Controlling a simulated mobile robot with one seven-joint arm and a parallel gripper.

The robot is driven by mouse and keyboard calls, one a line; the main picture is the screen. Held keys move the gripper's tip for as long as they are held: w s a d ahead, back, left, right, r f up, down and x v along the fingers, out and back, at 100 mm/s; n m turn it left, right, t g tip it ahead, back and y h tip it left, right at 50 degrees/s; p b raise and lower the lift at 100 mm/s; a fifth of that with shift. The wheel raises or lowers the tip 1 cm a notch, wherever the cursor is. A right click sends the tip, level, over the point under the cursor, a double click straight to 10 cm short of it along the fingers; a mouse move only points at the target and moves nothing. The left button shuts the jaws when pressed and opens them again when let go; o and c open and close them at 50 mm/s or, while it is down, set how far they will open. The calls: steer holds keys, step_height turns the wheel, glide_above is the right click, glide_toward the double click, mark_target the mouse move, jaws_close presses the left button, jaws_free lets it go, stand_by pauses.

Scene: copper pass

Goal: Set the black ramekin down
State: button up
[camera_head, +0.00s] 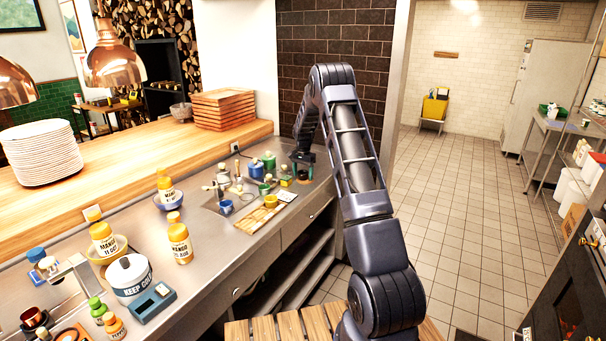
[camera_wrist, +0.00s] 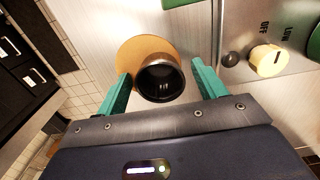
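The black ramekin (camera_wrist: 160,80) shows in the wrist view between the two teal fingers of my gripper (camera_wrist: 162,82), its dark round mouth facing the camera. A narrow gap shows on each side of it, so the fingers look open around it. A round tan disc (camera_wrist: 127,53) lies behind the ramekin, which covers its lower right part. I cannot tell whether the ramekin touches the disc. In the head view my gripper (camera_head: 303,167) points down at the far right end of the counter, with the small dark ramekin (camera_head: 303,176) under it.
A panel with a cream knob (camera_wrist: 267,60) lies right of my gripper in the wrist view, and a green round thing is at the top. In the head view, several jars, a blue cup (camera_head: 226,207) and a wooden board (camera_head: 257,221) stand left of my gripper. The counter's front edge is close.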

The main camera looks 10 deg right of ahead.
step_height(320, 180, up, 12)
steer(key=s+r+n+t, duration=0.1)
steer(key=s+r+n, duration=0.1)
steer(key=s+r, duration=1)
steer(key=s+r+n+t, duration=0.1)
steer(key=s+r+n, duration=0.1)
steer(key=s+r, duration=1)
steer(key=s+a+f+n+t, duration=0.1)
steer(key=s+f+n, duration=0.1)
steer(key=s, duration=1.5)
steer(key=s+a+f+n+t, duration=0.1)
steer(key=s+f+n, duration=0.2)
steer(key=s, duration=1.4)
steer(key=shift+s+f+t, duration=0.15)
steer(key=shift+f+t, duration=0.15)
steer(key=shift+f, duration=0.85)
